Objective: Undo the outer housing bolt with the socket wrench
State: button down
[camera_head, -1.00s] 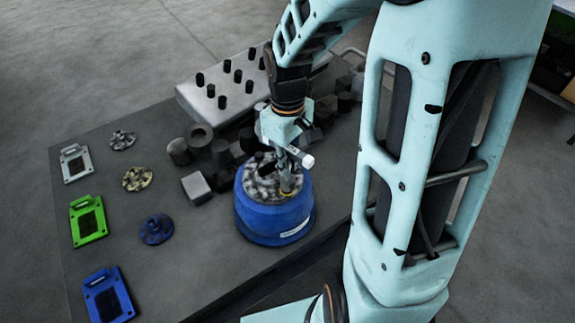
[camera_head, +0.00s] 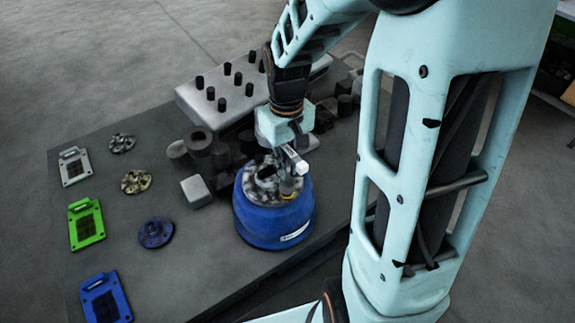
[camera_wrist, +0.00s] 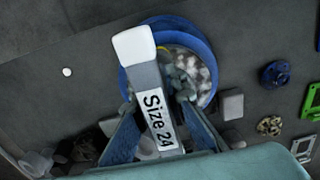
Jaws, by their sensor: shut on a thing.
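My gripper (camera_head: 285,148) is shut on a grey socket wrench with a pale end (camera_head: 299,165). In the wrist view the wrench (camera_wrist: 153,100) shows a "Size 24" label between my fingers. The wrench is over the blue round housing (camera_head: 270,222), which has a mottled grey top; the housing also shows in the wrist view (camera_wrist: 208,57). A small yellowish piece (camera_head: 287,188) is on the housing top below the wrench. I cannot tell whether it is the outer bolt, or whether the socket sits on it.
A grey block with several black pegs (camera_head: 222,95) stands behind. Dark cylinders (camera_head: 199,138) and a small grey block (camera_head: 196,190) are near the housing. Grey (camera_head: 73,167), green (camera_head: 87,224) and blue (camera_head: 106,299) plates lie at left beside three round parts.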

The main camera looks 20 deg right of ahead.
jog(key=shift+f, duration=0.1)
jog(key=shift+f+b, duration=0.6)
jog(key=shift+f, duration=0.1)
jog(key=shift+r+n+p, duration=0.15)
jog(key=shift+n+p, duration=0.2)
jog(key=shift+n, duration=0.15)
jog(key=shift+n+p, duration=0.3)
jog(key=shift+n, duration=0.7)
jog(key=c, duration=2.6)
grip_release()
grip_shut()
jog(key=shift+r+p, duration=1.35)
jog(key=shift+r, duration=0.35)
